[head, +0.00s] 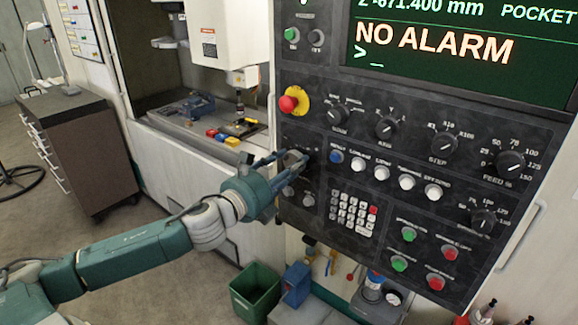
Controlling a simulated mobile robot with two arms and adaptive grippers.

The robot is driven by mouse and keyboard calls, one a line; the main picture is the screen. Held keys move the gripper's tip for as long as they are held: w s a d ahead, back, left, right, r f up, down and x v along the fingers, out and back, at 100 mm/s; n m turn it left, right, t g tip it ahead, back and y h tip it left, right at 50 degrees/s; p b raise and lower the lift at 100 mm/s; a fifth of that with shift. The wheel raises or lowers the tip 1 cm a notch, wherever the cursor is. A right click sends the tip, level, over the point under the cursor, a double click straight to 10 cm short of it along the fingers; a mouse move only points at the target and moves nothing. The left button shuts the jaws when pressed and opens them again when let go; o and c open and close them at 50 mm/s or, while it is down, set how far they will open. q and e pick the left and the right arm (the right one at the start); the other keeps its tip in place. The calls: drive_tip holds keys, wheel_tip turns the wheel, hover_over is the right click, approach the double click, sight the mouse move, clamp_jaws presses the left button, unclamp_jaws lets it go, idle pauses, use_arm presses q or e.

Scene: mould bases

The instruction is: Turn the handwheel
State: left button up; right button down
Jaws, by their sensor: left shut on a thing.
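The dark control panel (345,130) of the machine fills the right half of the head view. My left gripper (286,158) reaches from the lower left to the panel's left side, below the red emergency button. It is shut on the small handwheel (297,160), which its fingers largely cover. How the wheel is turned cannot be made out. My right gripper is not in view.
The red emergency button (293,100) on its yellow base sits just above my left gripper. A row of push buttons (382,172) and a keypad (353,212) lie close to the right and below. The screen (460,45) reads NO ALARM. A green bin (255,290) stands below.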

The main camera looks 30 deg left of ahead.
use_arm(q)
drive_tip(key=n, duration=0.6)
drive_tip(key=n+h, duration=0.1)
drive_tip(key=n, duration=0.6)
drive_tip(key=shift+d+f, duration=0.15)
drive_tip(key=shift+f, duration=0.05)
drive_tip(key=shift+n, duration=0.3)
drive_tip(key=o, duration=1.1)
drive_tip(key=shift+c, duration=0.2)
drive_tip(key=shift+o, duration=0.4)
drive_tip(key=shift+d+r, duration=0.2)
drive_tip(key=shift+r, duration=0.05)
drive_tip(key=shift+a, duration=0.1)
